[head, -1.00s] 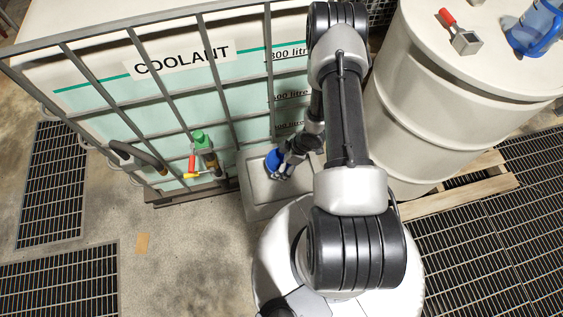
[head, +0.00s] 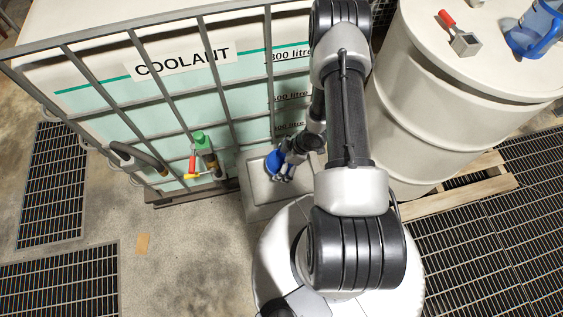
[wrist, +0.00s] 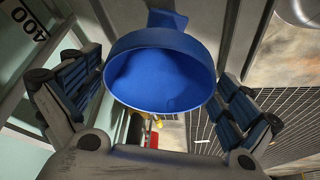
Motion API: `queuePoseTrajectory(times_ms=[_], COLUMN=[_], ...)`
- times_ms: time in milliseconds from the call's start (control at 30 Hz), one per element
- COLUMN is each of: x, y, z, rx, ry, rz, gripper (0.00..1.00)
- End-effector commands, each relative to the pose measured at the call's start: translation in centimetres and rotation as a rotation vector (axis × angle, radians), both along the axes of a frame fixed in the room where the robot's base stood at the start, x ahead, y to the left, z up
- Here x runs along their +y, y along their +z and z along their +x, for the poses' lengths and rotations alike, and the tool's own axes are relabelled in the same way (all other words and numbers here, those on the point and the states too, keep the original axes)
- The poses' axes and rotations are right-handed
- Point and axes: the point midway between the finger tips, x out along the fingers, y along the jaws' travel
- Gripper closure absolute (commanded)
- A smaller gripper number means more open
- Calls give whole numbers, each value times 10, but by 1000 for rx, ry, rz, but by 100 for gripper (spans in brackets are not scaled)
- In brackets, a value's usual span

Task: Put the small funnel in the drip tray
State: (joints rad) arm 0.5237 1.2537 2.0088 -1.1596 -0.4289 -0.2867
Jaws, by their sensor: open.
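The small blue funnel (head: 273,161) shows beside my gripper in the head view, over the grey drip tray (head: 264,207) near the coolant tank's base. In the wrist view the funnel (wrist: 160,72) is large, its wide mouth towards the camera and its narrower end beyond. My gripper (wrist: 156,98) is open, with ribbed fingers on either side of the funnel. In the head view my gripper (head: 284,174) is over the tray area. Whether the funnel touches the tray or the fingers cannot be told; my arm hides the tray's right part.
The caged coolant tank (head: 170,90) stands behind the tray. A white drum (head: 430,120) stands at right.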

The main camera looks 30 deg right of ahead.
Motion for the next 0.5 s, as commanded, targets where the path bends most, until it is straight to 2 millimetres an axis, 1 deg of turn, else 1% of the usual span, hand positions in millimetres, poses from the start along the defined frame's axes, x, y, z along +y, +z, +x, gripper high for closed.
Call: queuePoseTrajectory(times_ms=[33,300,400,500], x=[-4,-22,-27,-31], y=[13,69,84,95], z=[-1,-16,-20,-23], rx=[-2,-3,-2,-2], ry=[-3,-3,-3,-2], rz=[-1,-1,-1,-1], gripper=[2,2,2,2])
